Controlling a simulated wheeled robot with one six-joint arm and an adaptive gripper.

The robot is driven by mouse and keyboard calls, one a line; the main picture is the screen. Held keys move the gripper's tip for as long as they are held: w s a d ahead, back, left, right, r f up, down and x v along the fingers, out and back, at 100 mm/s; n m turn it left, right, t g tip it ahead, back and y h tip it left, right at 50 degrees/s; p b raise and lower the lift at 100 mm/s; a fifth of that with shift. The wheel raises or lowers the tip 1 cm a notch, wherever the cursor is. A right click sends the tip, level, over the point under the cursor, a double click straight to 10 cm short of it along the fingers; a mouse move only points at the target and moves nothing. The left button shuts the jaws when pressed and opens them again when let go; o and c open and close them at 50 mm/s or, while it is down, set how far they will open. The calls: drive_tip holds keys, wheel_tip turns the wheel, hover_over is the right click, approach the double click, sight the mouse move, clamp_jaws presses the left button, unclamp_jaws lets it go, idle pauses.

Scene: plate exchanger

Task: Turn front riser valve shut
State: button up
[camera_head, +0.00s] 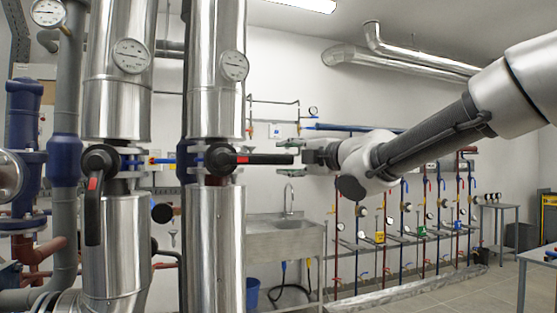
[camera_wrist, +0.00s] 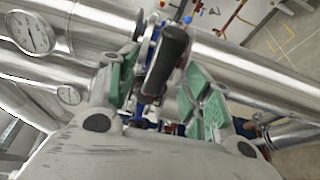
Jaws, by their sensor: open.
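Two insulated silver risers stand on the left in the head view. The right riser (camera_head: 217,130) carries a valve with a black lever (camera_head: 255,159) lying horizontally across the pipe and pointing right. The left riser (camera_head: 118,110) has a valve whose black lever (camera_head: 94,205) hangs down along the pipe. I cannot tell which riser is called front. My gripper (camera_head: 289,159) is open at the free end of the horizontal lever. In the wrist view, that lever (camera_wrist: 168,58) stands between the green pads of my gripper (camera_wrist: 160,83), with gaps visible beside it.
Gauges (camera_head: 131,56) sit on the risers. A blue valve body and grey pipe (camera_head: 63,150) stand at far left. Behind are a steel sink (camera_head: 290,232) and a row of thin wall pipes with small valves (camera_head: 405,215).

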drive_tip(key=v, duration=0.6)
drive_tip(key=shift+s+d, duration=0.15)
drive_tip(key=shift+s, duration=0.15)
